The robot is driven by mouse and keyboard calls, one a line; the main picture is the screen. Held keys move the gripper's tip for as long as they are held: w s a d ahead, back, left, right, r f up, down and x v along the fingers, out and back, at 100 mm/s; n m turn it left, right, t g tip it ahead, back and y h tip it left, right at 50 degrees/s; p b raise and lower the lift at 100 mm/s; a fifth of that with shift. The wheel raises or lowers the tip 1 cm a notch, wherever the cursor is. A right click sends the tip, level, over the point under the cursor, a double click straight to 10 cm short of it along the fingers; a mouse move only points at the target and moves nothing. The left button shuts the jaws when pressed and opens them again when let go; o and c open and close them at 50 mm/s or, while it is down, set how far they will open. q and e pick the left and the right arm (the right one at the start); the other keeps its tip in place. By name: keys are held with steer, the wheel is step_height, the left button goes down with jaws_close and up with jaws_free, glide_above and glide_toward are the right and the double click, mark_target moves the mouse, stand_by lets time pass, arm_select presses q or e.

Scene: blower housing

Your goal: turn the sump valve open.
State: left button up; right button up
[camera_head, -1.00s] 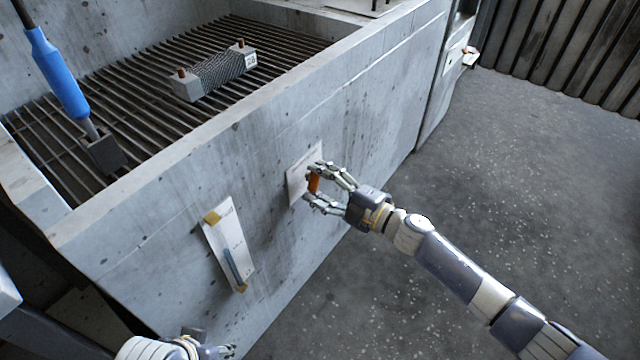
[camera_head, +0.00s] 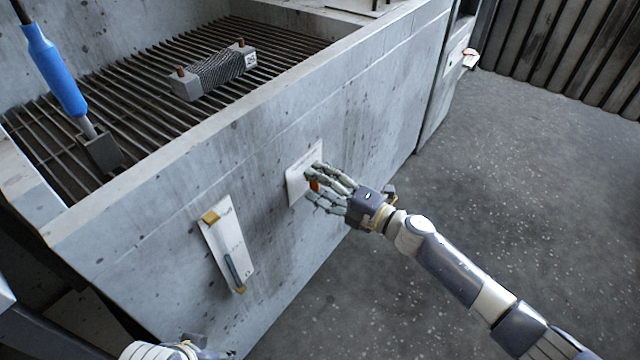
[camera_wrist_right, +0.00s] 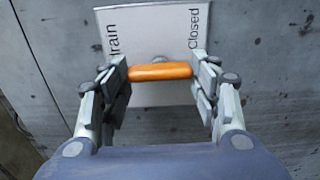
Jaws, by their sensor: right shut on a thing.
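The sump valve has an orange handle (camera_head: 314,185) on a white plate (camera_head: 297,183) on the concrete front wall. My right gripper (camera_head: 316,188) is shut on the handle, and its fingers hide much of it in the head view. In the right wrist view the orange handle (camera_wrist_right: 160,71) spans between the two fingers, which hold it at its ends. The plate behind it (camera_wrist_right: 150,30) reads "Closed" at right and a partly hidden word ending in "rain" at left. My left gripper (camera_head: 205,350) is partly cut off at the bottom edge.
A white gauge strip (camera_head: 226,240) with a blue tube hangs on the wall left of the valve. Above, a slatted grate (camera_head: 140,80) bears a mesh-wrapped block (camera_head: 212,78) and a blue-handled tool (camera_head: 58,75). The floor at right is clear.

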steer(key=shift+a, duration=0.1)
steer(key=o, duration=1)
steer(key=shift+o, duration=0.2)
steer(key=v, duration=1.2)
